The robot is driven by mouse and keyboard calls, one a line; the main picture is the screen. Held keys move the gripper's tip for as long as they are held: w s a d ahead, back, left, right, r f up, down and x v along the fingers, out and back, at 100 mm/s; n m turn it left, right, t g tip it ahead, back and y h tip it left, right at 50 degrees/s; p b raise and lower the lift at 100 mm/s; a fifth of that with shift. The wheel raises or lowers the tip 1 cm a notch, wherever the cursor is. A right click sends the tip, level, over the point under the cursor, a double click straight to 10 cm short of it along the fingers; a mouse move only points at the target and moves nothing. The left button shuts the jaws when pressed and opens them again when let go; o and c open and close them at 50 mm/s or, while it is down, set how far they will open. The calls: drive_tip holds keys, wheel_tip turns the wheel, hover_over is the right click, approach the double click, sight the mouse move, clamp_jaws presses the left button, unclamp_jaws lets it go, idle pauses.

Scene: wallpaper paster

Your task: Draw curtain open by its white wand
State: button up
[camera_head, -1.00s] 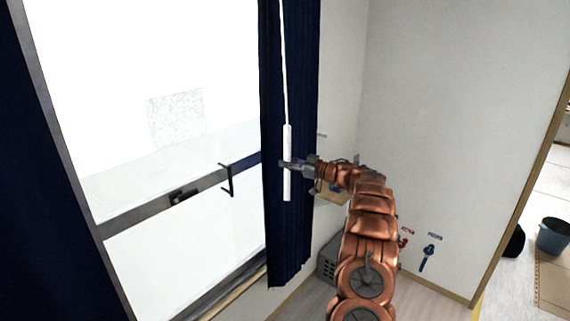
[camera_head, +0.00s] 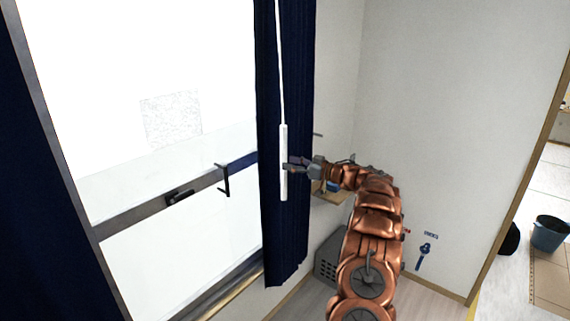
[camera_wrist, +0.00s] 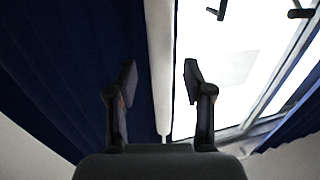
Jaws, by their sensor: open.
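The white wand (camera_head: 284,160) hangs on a thin white cord in front of the dark blue curtain (camera_head: 290,225), which is bunched at the right side of the window. My gripper (camera_head: 288,167) is open just right of the wand, its fingertips close to it at mid-height. In the wrist view, the wand (camera_wrist: 160,75) runs between the two spread fingers of my gripper (camera_wrist: 158,80), with a gap on both sides. I cannot tell how deep between the fingers it sits. The curtain (camera_wrist: 70,60) fills the left of that view.
A second blue curtain (camera_head: 40,200) hangs at the far left. The bright window (camera_head: 170,200) has a dark rail and handle (camera_head: 224,180). A grey vented box (camera_head: 326,262) stands on the floor behind my arm. A blue bucket (camera_head: 549,234) is at the far right.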

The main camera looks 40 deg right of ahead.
drive_tip(key=v, duration=0.9)
drive_tip(key=shift+w+f, duration=0.1)
